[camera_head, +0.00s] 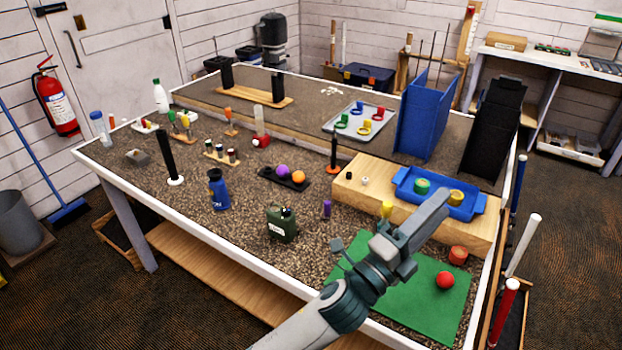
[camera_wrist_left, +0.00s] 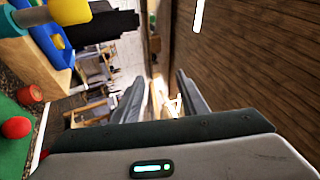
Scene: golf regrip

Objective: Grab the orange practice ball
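The orange practice ball (camera_head: 298,177) rests beside a purple ball (camera_head: 282,171) in a black holder (camera_head: 270,179) near the middle of the bench in the head view. My left gripper (camera_head: 424,222) is over the right part of the bench, in front of the blue tray, well to the right of the orange ball. In the left wrist view the two fingers of my left gripper (camera_wrist_left: 158,95) stand apart with nothing seen between them. The orange ball is not seen in the wrist view. My right gripper is in neither view.
A green mat (camera_head: 380,300) holds a red ball (camera_head: 445,280). A blue tray (camera_head: 407,186) sits on a wooden block (camera_head: 345,196). A green canister (camera_head: 282,224), a blue bottle (camera_head: 218,190) and a black post on an orange base (camera_head: 333,157) stand around the ball holder.

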